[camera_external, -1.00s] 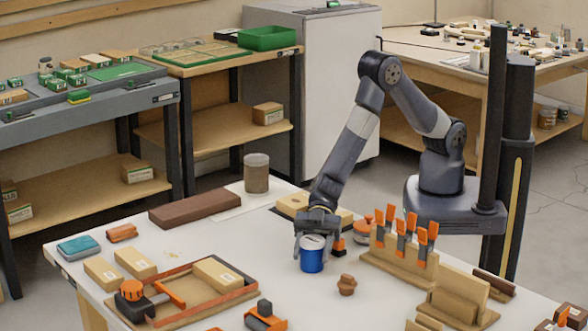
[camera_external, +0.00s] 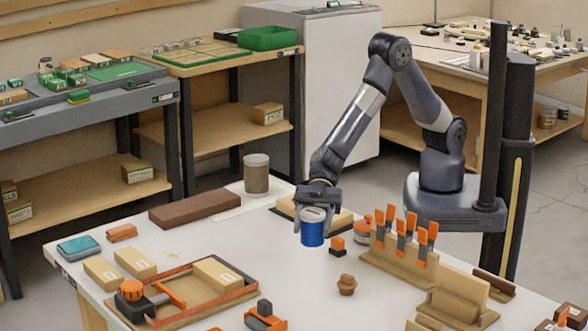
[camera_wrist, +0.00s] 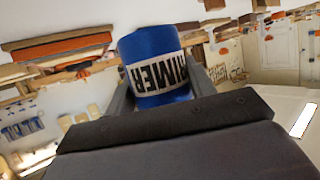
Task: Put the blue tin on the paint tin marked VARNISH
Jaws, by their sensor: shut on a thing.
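The blue tin (camera_external: 312,236) is held upright in my gripper (camera_external: 314,212), clear of the bench top near its middle. In the wrist view the blue tin (camera_wrist: 152,46) sits between the two fingers and its white label reads PRIMER. A grey-brown tin (camera_external: 256,174) with a pale lid stands on a white sheet at the back of the bench, behind and left of my gripper. No VARNISH marking can be read on it in the external view.
A dark brown block (camera_external: 195,208) lies left of my gripper. A small orange-and-black item (camera_external: 337,246) and a brown knob-like piece (camera_external: 346,285) are on the bench nearby. A rack with orange-handled tools (camera_external: 405,245) stands to the right. A wooden tray (camera_external: 228,299) lies at front left.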

